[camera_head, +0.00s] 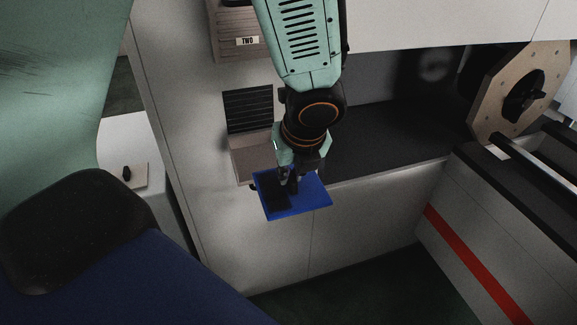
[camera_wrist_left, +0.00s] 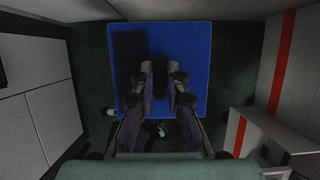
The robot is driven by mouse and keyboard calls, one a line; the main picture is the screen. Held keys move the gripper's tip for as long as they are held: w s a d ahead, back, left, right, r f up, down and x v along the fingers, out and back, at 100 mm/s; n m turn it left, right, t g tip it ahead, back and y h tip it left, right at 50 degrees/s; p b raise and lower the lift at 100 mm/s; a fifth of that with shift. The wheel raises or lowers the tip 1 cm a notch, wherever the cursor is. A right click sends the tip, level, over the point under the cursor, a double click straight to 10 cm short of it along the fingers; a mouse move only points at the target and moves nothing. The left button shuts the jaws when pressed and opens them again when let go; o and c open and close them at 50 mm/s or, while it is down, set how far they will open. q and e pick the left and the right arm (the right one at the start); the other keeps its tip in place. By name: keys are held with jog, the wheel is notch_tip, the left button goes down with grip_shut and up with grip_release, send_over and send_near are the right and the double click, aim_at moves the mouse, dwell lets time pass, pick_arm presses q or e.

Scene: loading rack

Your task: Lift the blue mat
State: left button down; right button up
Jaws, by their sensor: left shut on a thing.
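The blue mat (camera_head: 312,193) is a flat square, held in the air in front of the pale cabinet in the head view. My left gripper (camera_head: 290,183) is over the mat, shut on it. In the left wrist view the mat (camera_wrist_left: 190,40) lies across the gripper's fingers (camera_wrist_left: 160,85), with dark floor visible around and below it. A dark shadow covers part of the mat's upper left. My right gripper is not seen in either view.
A pale cabinet (camera_head: 330,235) with a dark countertop (camera_head: 385,150) stands behind the mat. A wooden octagonal disc (camera_head: 495,115) and a pale unit with a red stripe (camera_head: 465,255) are at the right. The dark floor (camera_head: 365,290) below is clear.

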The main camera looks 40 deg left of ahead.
pick_arm(q)
jog(key=shift+w+d+r, duration=0.15)
jog(key=shift+w+r, duration=0.25)
jog(key=shift+r, duration=0.2)
jog(key=shift+s+a+r, duration=0.25)
jog(key=shift+a+r, duration=0.05)
jog(key=shift+r, duration=0.35)
jog(key=shift+d, duration=0.1)
